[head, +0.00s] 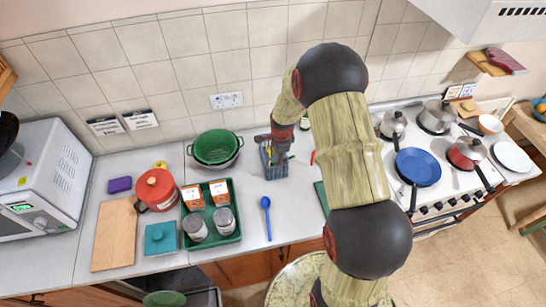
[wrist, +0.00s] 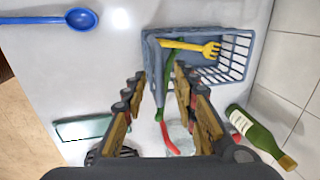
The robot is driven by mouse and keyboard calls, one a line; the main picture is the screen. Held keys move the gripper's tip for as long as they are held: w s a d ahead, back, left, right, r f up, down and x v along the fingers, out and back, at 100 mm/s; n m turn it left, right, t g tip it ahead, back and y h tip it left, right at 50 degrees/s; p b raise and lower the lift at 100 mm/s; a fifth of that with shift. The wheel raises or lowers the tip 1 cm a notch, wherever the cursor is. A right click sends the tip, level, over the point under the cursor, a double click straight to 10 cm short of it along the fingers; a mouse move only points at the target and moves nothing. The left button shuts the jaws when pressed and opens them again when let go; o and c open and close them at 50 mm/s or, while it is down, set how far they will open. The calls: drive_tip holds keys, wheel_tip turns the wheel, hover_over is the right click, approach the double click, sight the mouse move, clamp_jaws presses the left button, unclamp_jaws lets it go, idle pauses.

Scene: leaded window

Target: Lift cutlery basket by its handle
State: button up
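The cutlery basket (head: 274,170) is a blue-grey slatted box on the counter near the back wall, partly hidden by my gripper in the head view. In the wrist view the basket (wrist: 240,60) shows ahead of my gripper, with a yellow fork (wrist: 190,46) and a green-handled piece in it. My gripper (wrist: 160,76) is open, its two fingers apart on either side of the basket's near edge. A blue-grey bar and the green piece show between the fingers. I cannot tell whether either finger touches. In the head view my gripper (head: 280,146) is over the basket.
A blue spoon (head: 266,217) lies in front of the basket. A green bottle (wrist: 258,134) and a red-ended object (wrist: 168,140) are close to my gripper. The stove (head: 450,190) is right.

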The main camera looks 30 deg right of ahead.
drive_tip(key=shift+w+f, duration=0.15)
drive_tip(key=shift+f, duration=0.45)
drive_tip(key=shift+c, duration=0.3)
clamp_jaws()
